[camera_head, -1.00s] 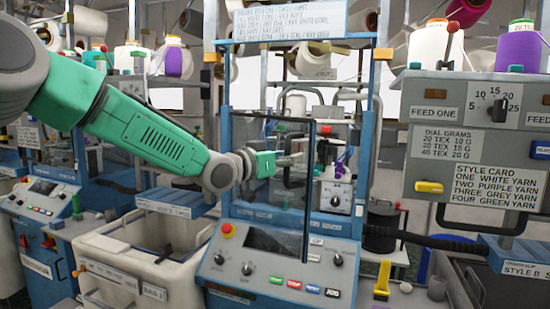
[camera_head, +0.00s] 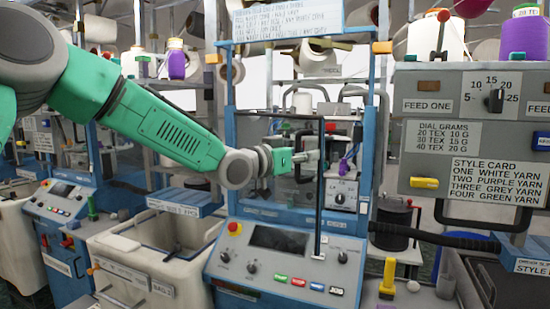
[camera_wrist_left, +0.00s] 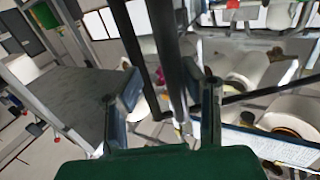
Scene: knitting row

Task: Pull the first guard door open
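The first guard door (camera_head: 321,200) shows in the head view as a thin, dark-edged clear panel in front of the middle blue machine. Its free edge stands out from the frame, so it looks partly open. My left gripper (camera_head: 314,157) is at that dark edge, about halfway up. In the left wrist view, its two fingers (camera_wrist_left: 168,92) are spread, with a dark bar (camera_wrist_left: 141,62) and a grey rod beyond or between them. I cannot tell whether either finger touches the door. My right gripper is not in view.
The machine's control panel (camera_head: 283,262) lies below the door. A cream bin (camera_head: 125,250) stands to its left. A grey feed box (camera_head: 470,140) with yarn cones above stands to the right. A yellow clip (camera_head: 387,278) is at the lower right.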

